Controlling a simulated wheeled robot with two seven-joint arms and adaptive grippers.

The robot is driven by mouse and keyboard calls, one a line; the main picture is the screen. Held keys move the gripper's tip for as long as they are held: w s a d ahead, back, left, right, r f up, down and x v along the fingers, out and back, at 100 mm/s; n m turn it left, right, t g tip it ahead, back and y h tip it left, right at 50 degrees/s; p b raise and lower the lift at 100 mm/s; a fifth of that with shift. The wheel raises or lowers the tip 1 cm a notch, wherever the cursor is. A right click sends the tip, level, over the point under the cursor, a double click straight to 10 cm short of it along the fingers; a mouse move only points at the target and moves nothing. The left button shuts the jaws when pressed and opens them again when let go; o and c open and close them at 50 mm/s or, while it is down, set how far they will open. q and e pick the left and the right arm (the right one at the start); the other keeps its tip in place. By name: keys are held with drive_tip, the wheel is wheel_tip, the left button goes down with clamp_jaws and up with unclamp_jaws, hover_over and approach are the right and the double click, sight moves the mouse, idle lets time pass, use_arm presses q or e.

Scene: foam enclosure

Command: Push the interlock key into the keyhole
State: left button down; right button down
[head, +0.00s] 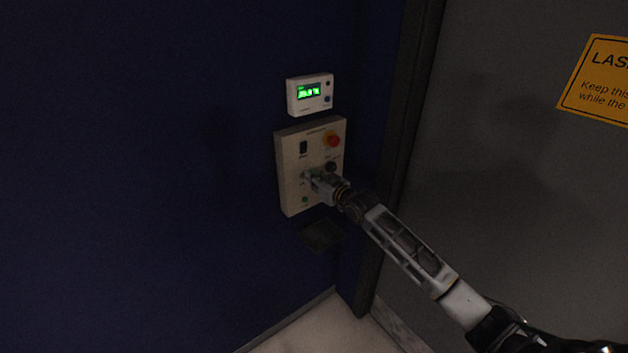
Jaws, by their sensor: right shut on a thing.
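A beige control panel (290,160) is fixed to the dark blue wall. My left gripper is not in view.
A white box with a green display (309,94) is mounted just above the panel. A dark flat piece (322,235) is below it. A grey door (500,170) with a yellow laser warning sign (598,82) is at the right, beside a dark frame. The wall at left is clear.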

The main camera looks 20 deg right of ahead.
drive_tip(key=shift+x, duration=1.15)
idle(0.4)
drive_tip(key=c, duration=1.5)
unclamp_jaws()
drive_tip(key=shift+r, duration=0.2)
drive_tip(key=v, duration=1.2)
